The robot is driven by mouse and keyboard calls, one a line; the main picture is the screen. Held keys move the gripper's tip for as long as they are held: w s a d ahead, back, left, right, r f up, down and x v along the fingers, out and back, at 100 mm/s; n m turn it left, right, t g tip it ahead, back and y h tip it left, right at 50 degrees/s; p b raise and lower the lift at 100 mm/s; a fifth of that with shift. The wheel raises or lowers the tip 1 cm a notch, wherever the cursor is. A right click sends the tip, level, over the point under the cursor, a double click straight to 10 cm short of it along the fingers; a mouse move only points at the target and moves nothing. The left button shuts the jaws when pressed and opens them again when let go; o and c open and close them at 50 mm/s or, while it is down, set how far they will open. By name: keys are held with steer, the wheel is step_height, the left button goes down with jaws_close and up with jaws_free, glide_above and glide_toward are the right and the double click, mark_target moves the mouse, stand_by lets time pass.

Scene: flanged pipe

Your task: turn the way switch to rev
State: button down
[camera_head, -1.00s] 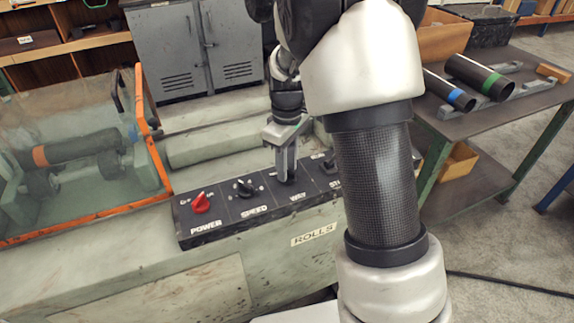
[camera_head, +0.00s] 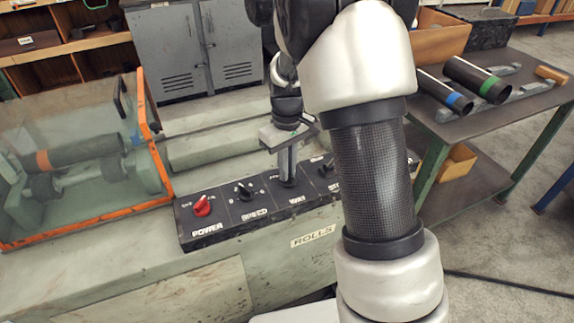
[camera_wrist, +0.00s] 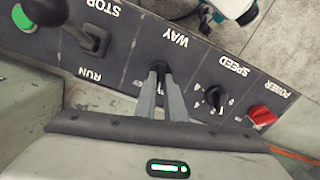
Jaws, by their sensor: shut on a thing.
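The way switch, a dark knob (camera_wrist: 160,67), sits on the black control panel above its WAY label in the head view. My gripper (camera_head: 287,181) reaches down onto it from above. In the wrist view my gripper's two fingers (camera_wrist: 161,76) are close together with their tips at the knob, shut on it. The fingers hide most of the knob and the printing around it, so I cannot tell which mark it points to.
The black panel (camera_head: 215,235) also carries a red power knob (camera_head: 202,206), a black speed knob (camera_head: 244,190) and a run/stop lever (camera_wrist: 94,40) beside a green button (camera_wrist: 23,17). An orange-framed clear guard (camera_head: 150,130) stands left. A table (camera_head: 500,125) with pipes is at right.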

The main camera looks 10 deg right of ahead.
steer(key=m+p, duration=0.2)
steer(key=m, duration=0.3)
steer(key=shift+d+r+m, duration=0.1)
steer(key=shift+r+m, duration=0.05)
steer(key=shift+m, duration=0.15)
steer(key=shift+d+m+p, duration=0.1)
steer(key=shift+m+p, duration=0.8)
steer(key=shift+m, duration=1.2)
steer(key=c, duration=1.8)
jaws_free()
steer(key=shift+c, duration=0.2)
step_height(320, 180, up, 17)
steer(key=p, duration=0.2)
steer(key=shift+r, duration=0.1)
